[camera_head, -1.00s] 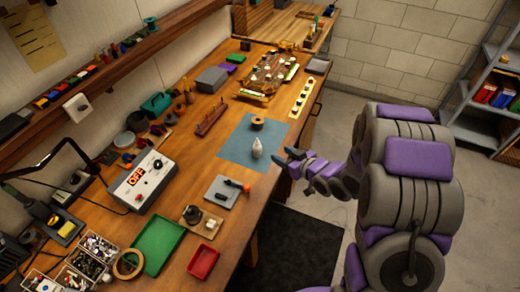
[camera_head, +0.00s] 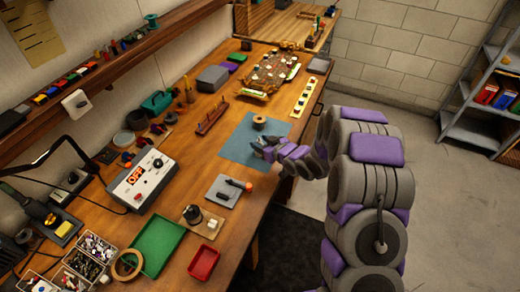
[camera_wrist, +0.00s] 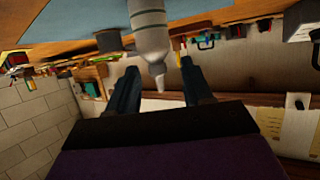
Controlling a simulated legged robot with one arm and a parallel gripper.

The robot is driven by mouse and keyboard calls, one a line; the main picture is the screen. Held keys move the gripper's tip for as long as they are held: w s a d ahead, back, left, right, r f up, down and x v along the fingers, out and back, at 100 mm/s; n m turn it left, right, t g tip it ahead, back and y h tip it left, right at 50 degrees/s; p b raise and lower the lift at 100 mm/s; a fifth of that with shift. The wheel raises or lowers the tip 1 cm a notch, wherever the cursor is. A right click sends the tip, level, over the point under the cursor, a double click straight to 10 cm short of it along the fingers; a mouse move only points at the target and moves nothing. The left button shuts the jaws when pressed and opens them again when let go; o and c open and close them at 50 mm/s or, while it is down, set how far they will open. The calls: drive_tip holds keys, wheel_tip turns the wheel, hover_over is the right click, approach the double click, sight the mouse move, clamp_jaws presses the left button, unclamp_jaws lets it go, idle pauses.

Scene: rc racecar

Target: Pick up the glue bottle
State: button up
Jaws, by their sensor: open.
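The glue bottle (camera_wrist: 150,35) is pale grey-white with a tapered nozzle. It shows upside down in the wrist view, with its base on the blue mat (camera_wrist: 80,22). My gripper (camera_wrist: 158,66) is open, with one dark finger on each side of the nozzle end; I see no grip on the bottle. In the head view my gripper (camera_head: 264,151) is low over the blue mat (camera_head: 236,148), at the bottle's place. The bottle is hard to tell from the fingers there.
A tape roll (camera_head: 259,122) stands on the mat just behind my gripper. A grey plate with a tool (camera_head: 222,194), a red tray (camera_head: 204,263) and a green tray (camera_head: 158,244) lie nearer. A wooden rack (camera_head: 212,119) stands to the left. Open floor lies right of the bench.

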sight(261, 143)
drive_tip(key=x, duration=0.4)
drive_tip(key=shift+w+a+f+b, duration=0.1)
drive_tip(key=shift+f+b, duration=0.2)
drive_tip(key=shift+b, duration=0.05)
drive_tip(key=shift+d+r, duration=0.1)
drive_tip(key=shift+d, duration=0.2)
drive_tip(key=shift+c, duration=0.5)
drive_tip(key=shift+a, duration=0.15)
drive_tip(key=c, duration=0.7)
